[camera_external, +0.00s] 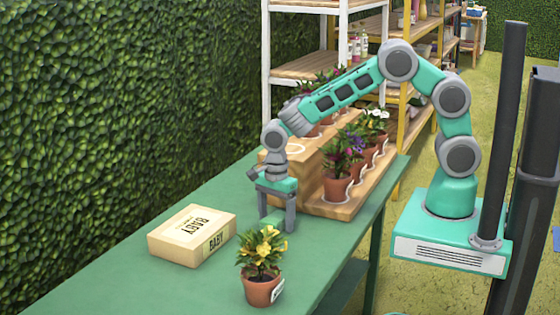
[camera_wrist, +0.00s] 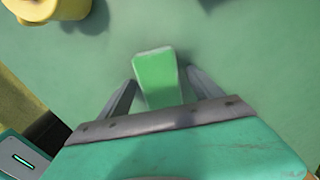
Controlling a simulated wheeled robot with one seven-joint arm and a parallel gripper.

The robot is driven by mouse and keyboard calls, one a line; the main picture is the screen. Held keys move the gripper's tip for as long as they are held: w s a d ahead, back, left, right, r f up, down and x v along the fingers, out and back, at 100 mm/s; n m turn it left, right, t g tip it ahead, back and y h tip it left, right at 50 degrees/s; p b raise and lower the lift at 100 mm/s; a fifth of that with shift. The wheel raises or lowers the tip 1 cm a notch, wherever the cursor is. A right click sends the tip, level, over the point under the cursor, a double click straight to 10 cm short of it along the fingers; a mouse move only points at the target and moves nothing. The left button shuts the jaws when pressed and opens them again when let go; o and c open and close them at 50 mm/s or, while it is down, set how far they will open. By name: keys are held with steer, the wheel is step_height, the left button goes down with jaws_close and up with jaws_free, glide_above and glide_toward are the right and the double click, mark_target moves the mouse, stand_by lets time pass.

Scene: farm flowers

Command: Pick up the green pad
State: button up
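The green pad (camera_wrist: 156,78) is a small light green block, seen in the wrist view between the two fingers of my gripper (camera_wrist: 160,84). In the external view the pad (camera_external: 274,225) shows as a small green patch on the table at the fingertips, partly hidden by the fingers and the plant in front. My gripper (camera_external: 277,218) points straight down over it, with its fingers apart on either side. Narrow gaps seem to show beside the pad in the wrist view, and I see no clear grip on it.
A potted yellow-flowered plant (camera_external: 262,288) stands close in front of my gripper. A cardboard box (camera_external: 190,247) lies to the left on the green table (camera_external: 115,290). A wooden stepped stand (camera_external: 352,207) with several potted flowers is behind to the right. The table between box and stand is clear.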

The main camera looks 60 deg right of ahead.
steer(key=c, duration=1.3)
steer(key=shift+c, duration=0.2)
